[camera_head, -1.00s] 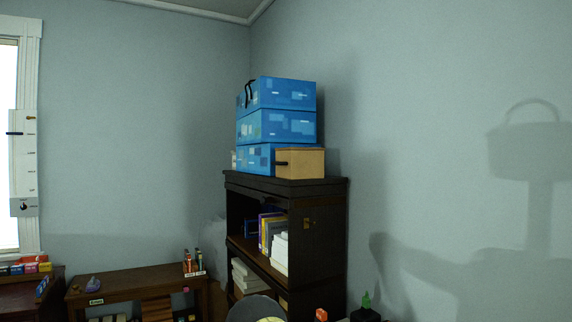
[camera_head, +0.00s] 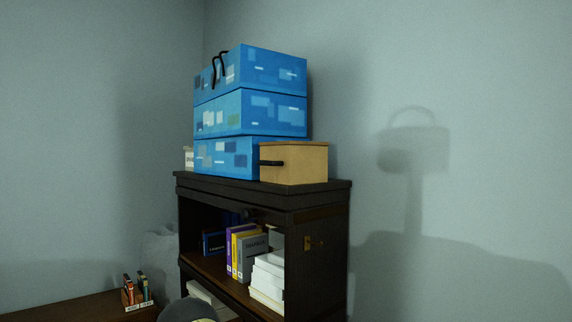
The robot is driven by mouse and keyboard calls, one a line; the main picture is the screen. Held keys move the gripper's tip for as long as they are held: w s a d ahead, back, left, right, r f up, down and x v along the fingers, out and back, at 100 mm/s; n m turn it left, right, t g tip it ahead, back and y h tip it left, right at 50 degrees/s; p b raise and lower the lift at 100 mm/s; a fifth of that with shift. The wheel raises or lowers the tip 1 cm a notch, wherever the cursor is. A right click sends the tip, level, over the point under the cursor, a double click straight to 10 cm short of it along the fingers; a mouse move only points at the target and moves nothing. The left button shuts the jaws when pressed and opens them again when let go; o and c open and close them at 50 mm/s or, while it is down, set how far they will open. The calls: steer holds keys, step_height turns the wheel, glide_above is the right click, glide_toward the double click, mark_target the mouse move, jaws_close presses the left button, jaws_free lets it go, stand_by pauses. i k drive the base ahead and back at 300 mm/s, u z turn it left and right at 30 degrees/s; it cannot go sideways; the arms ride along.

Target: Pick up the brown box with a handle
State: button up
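The brown box (camera_head: 300,164) stands on top of a dark wooden shelf unit (camera_head: 262,190), near its right end. It is tan with a slightly darker lid, and a black handle (camera_head: 272,163) sticks out from its left side. Blue patterned boxes (camera_head: 250,113), stacked three high, stand directly behind and to the left of it. I cannot tell whether the brown box touches the stack. My gripper is not in view.
The shelf unit holds several books (camera_head: 244,252) and a white paper stack (camera_head: 268,278). A small white item (camera_head: 189,157) sits left of the blue stack. A low brown desk (camera_head: 75,308) with a small book holder (camera_head: 137,291) is at lower left. A rounded grey object (camera_head: 187,311) shows at the bottom edge.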

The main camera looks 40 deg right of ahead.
mark_target(288, 163)
steer(key=z, duration=1.15)
